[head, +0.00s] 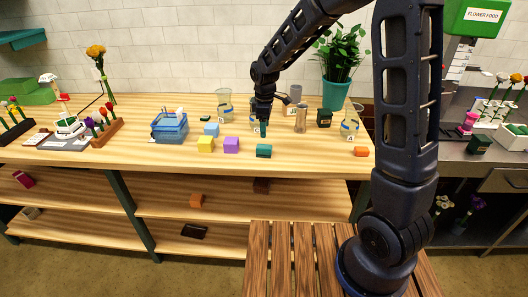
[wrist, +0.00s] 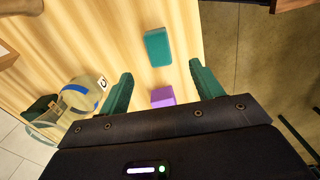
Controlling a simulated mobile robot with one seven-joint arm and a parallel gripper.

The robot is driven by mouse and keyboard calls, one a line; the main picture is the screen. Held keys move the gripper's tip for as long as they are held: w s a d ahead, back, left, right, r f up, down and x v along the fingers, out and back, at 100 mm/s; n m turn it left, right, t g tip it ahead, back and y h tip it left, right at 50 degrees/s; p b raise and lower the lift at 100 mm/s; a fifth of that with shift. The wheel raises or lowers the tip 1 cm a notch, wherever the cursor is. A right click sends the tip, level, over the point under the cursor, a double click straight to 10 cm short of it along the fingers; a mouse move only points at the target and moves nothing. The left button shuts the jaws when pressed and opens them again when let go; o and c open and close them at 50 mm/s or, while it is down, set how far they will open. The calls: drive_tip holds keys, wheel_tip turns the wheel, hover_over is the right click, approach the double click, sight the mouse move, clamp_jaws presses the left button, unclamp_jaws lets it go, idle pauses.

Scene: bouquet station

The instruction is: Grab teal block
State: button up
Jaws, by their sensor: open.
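The teal block (head: 264,151) sits on the wooden counter near its front edge. In the wrist view the teal block (wrist: 158,46) lies beyond the fingertips, roughly in line with the gap between them. My gripper (head: 263,130) points down over the counter, a little behind the block in the head view. In the wrist view my gripper (wrist: 161,69) has its two green fingers wide apart with nothing held between them.
A purple block (head: 231,145) stands left of the teal block and shows in the wrist view (wrist: 162,97), partly hidden by my gripper. Yellow (head: 205,144) and light blue (head: 211,129) blocks are farther left. A glass beaker (wrist: 82,93) stands beside my gripper. An orange block (head: 361,151) is right.

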sight(265, 146)
drive_tip(key=f, duration=1)
drive_tip(key=shift+w+d+f, duration=0.1)
drive_tip(key=shift+w+f, duration=0.1)
drive_tip(key=shift+f, duration=0.05)
drive_tip(key=c, duration=1.1)
